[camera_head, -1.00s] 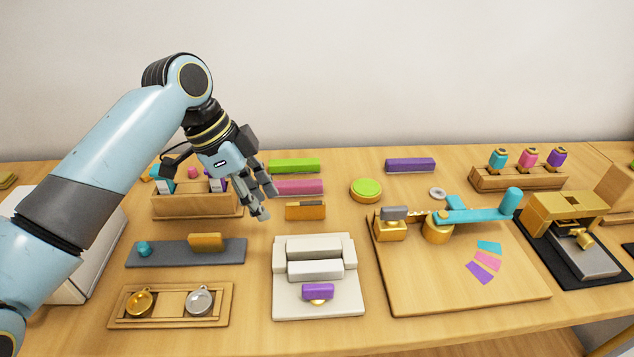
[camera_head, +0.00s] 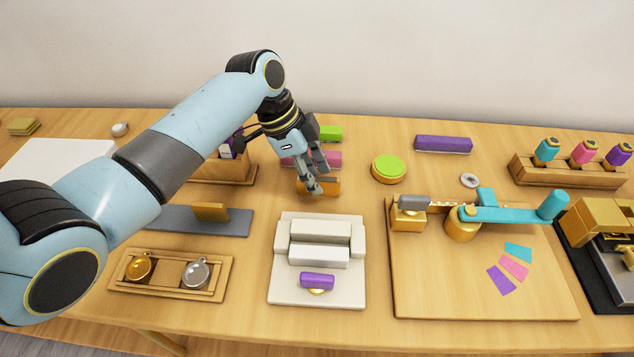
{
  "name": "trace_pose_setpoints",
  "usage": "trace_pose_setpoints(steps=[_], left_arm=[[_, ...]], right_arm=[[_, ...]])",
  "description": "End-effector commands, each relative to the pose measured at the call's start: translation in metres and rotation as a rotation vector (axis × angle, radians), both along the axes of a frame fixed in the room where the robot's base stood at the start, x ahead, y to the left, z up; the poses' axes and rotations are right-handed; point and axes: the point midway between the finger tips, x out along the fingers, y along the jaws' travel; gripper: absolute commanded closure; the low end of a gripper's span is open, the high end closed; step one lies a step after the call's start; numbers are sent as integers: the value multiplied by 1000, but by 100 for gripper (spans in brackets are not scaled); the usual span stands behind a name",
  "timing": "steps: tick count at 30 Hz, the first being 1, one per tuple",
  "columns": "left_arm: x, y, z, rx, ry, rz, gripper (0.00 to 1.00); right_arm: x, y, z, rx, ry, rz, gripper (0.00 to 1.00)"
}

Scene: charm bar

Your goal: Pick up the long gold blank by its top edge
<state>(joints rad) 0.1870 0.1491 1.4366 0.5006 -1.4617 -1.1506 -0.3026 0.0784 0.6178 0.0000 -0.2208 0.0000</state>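A long gold blank (camera_head: 330,187) stands on the table in the middle, behind the white press-like fixture. My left gripper (camera_head: 315,182) reaches down over it from behind and the left, with its fingertips at the blank's top edge and hiding part of it. The two fingers look apart, and I cannot tell whether they touch the blank. A second, shorter gold piece (camera_head: 210,212) stands on the dark grey mat (camera_head: 180,222) to the left. My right gripper is not in view.
Pink (camera_head: 330,158), green (camera_head: 331,133) and purple (camera_head: 443,144) bars lie behind. A green-topped gold disc (camera_head: 388,168) is to the right. The white fixture (camera_head: 318,260) stands in front. A wooden board with a teal lever (camera_head: 510,213) fills the right.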

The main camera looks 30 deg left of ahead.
Motion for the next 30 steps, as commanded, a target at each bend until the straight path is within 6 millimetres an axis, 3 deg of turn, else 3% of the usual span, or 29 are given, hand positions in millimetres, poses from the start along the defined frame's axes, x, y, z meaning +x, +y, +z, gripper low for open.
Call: trace_pose_setpoints(steps=[4, 11, 20, 30], left_arm=[[3, -6, -15, -1, 0, 0, 63], [3, -7, -18, 1, -1, -1, 63], [3, -7, -18, 1, -1, -1, 99], [4, -7, -18, 0, -2, -1, 100]], right_arm=[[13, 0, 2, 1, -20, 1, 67], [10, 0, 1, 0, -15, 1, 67], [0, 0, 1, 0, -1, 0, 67], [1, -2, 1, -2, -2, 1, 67]])
